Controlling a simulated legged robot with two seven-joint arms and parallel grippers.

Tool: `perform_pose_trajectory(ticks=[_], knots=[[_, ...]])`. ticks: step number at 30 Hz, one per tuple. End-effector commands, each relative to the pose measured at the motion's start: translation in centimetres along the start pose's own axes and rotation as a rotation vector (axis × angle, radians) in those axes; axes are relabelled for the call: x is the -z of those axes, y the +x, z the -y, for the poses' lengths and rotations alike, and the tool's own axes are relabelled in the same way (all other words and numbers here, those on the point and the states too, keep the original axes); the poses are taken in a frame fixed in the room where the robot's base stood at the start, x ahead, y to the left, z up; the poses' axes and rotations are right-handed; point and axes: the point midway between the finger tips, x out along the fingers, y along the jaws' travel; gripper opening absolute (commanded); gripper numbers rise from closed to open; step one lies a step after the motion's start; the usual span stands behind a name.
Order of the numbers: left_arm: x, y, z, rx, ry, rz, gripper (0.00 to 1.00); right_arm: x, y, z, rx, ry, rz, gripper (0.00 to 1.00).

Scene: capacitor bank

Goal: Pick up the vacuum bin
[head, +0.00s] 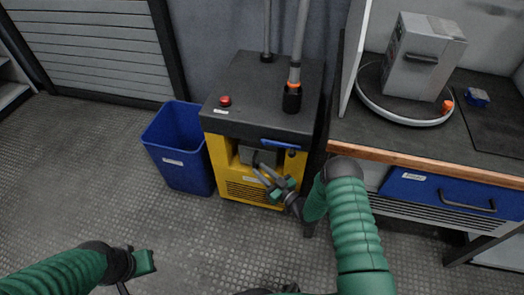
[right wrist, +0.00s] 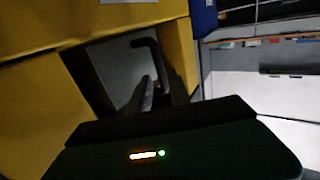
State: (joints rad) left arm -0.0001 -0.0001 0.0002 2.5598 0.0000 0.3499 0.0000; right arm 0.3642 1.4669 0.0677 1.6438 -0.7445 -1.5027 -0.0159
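The vacuum bin is a grey box set in the recess of the yellow and black vacuum unit, in the head view (head: 246,155). In the right wrist view the bin (right wrist: 118,68) shows its grey front and a dark bent handle (right wrist: 150,48). My right gripper (head: 263,172) is in front of the bin, its two fingers apart and pointing at the handle. In the right wrist view the fingers (right wrist: 150,92) overlap the handle's lower part; contact cannot be told. My left gripper (head: 145,262) is at the lower left, away from the bin, its fingers unclear.
The yellow vacuum unit (head: 225,160) has a black top with a red button (head: 225,101) and a hose. A blue waste bin (head: 180,150) stands close on its left. A workbench (head: 430,165) with a blue drawer is on the right. The floor at left is clear.

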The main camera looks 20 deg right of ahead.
Motion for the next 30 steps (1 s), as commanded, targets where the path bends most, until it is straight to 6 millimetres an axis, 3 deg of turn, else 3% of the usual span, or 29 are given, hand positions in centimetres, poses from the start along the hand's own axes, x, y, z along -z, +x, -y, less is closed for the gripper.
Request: perform_pose_trajectory(ticks=[3, 9, 14, 20, 30], knots=[[-0.6, 2.4, 0.0, 0.0, 0.0, 0.0, 0.0, -0.8, 2.3, 0.1, 0.002, -0.002, -0.004, 0.23], [-0.7, 3.0, 0.0, 0.0, 0.0, 0.0, 0.0, -0.2, 4.5, 0.0, 0.001, -0.001, -0.002, 0.23], [-0.7, 2.8, 0.0, 0.0, 0.0, 0.0, 0.0, -0.1, 4.6, 0.0, 0.0, 0.0, -0.001, 0.23], [-0.7, 2.8, 0.0, 0.0, 0.0, 0.0, 0.0, -0.1, 4.5, 0.0, 0.001, 0.0, -0.001, 0.0], [-0.7, 2.8, 0.0, 0.0, 0.0, 0.0, 0.0, -0.1, 4.5, 0.0, 0.001, 0.0, 0.0, 0.0]])
